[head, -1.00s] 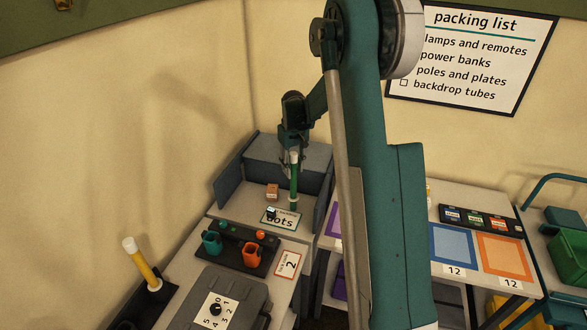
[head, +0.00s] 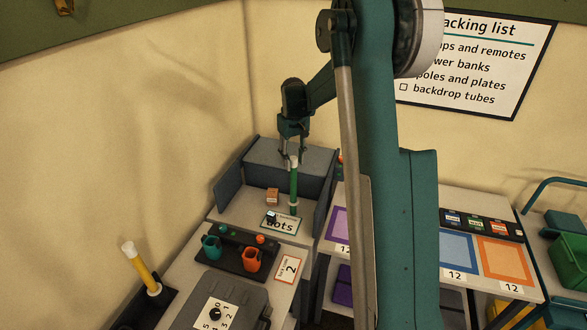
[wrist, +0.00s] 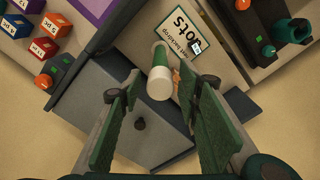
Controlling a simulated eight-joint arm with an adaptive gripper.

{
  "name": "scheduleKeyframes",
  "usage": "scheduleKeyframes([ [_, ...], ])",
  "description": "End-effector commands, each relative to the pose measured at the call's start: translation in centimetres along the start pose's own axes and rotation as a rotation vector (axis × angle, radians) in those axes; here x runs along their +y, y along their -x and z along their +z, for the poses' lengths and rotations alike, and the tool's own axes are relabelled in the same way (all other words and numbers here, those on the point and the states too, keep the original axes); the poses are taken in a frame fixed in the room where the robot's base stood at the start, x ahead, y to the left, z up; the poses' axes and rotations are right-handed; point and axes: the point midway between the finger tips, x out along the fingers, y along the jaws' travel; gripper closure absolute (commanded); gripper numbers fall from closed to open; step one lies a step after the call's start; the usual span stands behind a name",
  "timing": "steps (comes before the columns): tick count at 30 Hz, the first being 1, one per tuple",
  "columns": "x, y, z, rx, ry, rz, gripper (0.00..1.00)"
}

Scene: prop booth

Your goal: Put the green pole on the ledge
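The green pole (head: 294,184), with a white cap on top, stands upright on the grey ledge (head: 240,211) between blue-grey side walls, close behind the card reading "dots" (head: 283,224). The pole also shows in the wrist view (wrist: 160,60), seen from above with its white cap towards the camera. My gripper (head: 291,160) is above the pole, around its top. In the wrist view the two green-padded fingers (wrist: 160,92) are spread on either side of the cap, with gaps showing.
A small brown box (head: 272,196) and a dark small item sit near the pole. A raised grey block (head: 285,156) stands behind. In front are a black tray with teal and orange cups (head: 252,259) and a yellow pole (head: 142,267) at left.

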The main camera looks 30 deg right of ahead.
Motion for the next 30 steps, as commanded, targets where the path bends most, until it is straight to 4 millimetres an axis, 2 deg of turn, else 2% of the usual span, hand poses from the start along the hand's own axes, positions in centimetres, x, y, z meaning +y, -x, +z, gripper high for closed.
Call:
scheduleKeyframes([
  [6, 0.0, 3.5, 0.0, 0.0, 0.0, 0.0, 0.66],
  [12, 0.0, 5.3, 0.0, 0.0, 0.0, 0.0, 0.66],
  [18, 0.0, 6.0, 0.0, 0.0, 0.0, 0.0, 0.66],
  [30, 0.0, 6.0, 0.0, 0.0, 0.0, 0.0, 0.66],
])
